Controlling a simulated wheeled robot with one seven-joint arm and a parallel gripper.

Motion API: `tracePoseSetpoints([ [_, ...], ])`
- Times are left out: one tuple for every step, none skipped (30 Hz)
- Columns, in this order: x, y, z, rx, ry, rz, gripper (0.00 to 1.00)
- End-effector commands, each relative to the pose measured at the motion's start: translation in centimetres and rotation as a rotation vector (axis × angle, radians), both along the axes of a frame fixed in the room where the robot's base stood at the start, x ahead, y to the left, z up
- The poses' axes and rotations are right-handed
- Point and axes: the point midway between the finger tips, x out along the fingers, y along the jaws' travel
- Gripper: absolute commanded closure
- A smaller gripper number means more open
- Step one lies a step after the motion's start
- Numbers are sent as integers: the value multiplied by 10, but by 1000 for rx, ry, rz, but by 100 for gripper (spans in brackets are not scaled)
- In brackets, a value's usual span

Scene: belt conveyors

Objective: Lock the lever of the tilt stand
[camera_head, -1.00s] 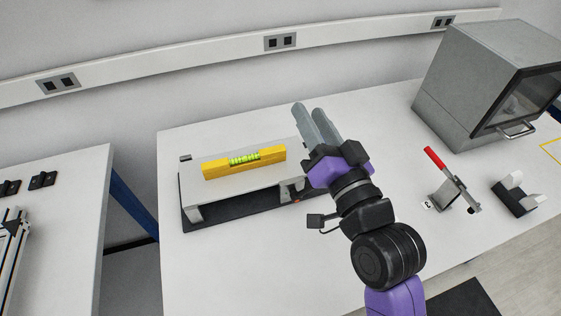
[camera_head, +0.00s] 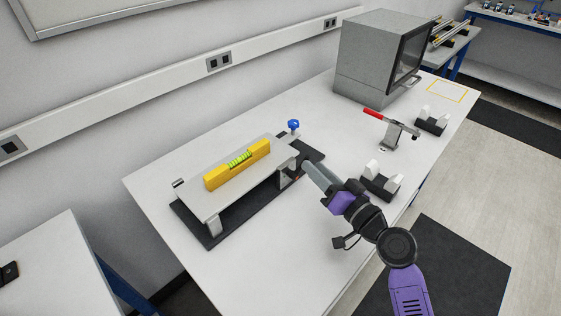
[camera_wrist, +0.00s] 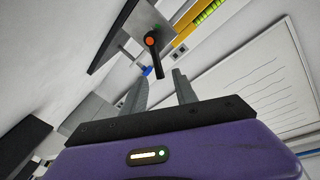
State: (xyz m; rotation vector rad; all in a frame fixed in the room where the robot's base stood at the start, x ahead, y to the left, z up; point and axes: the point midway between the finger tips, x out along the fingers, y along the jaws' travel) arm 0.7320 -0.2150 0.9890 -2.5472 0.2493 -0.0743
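The tilt stand has a black base (camera_head: 206,238) and a raised grey plate (camera_head: 222,200), with a yellow spirit level (camera_head: 222,176) lying on the plate. The lever is a black handle with an orange hub in the wrist view (camera_wrist: 152,42), on the stand's side. In the head view the lever is small and partly hidden near my gripper. My gripper (camera_head: 307,168) points at the stand's right end, close to the lever side. In the wrist view its two fingers (camera_wrist: 160,80) are apart with nothing held between them. The lever shows beyond the fingertips, apart from them.
A blue knob (camera_head: 293,126) stands at the stand's far right corner. To the right are a red-handled toggle clamp (camera_head: 391,126) and two black holders with white blocks (camera_head: 381,184) (camera_head: 432,120). A grey oven-like box (camera_head: 370,60) stands at the back. The table's front left is clear.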

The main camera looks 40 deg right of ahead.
Motion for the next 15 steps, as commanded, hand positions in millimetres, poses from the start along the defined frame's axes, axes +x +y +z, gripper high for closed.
tracePoseSetpoints([
  [0, -2, 0, 1, -1, -2, 65],
  [1, -3, 0, 0, -1, -2, 65],
  [5, -4, 1, 0, -2, -2, 65],
  [8, -4, 2, 0, -2, -2, 65],
  [11, -5, 2, 0, -2, -2, 65],
  [17, -6, 3, 0, -2, 0, 65],
  [22, -7, 3, 0, -2, 0, 65],
  [27, -7, 3, -1, -1, 0, 65],
  [33, -9, 3, -1, -1, -1, 65],
  [38, -10, 3, -1, -1, -1, 65],
  [42, -11, 3, -1, -1, -1, 65],
  [48, -12, 3, -1, -2, 0, 65],
  [52, -13, 3, -1, -1, -1, 65],
  [56, -13, 2, -1, -1, -1, 65],
  [61, -14, 2, -1, -1, -1, 65],
])
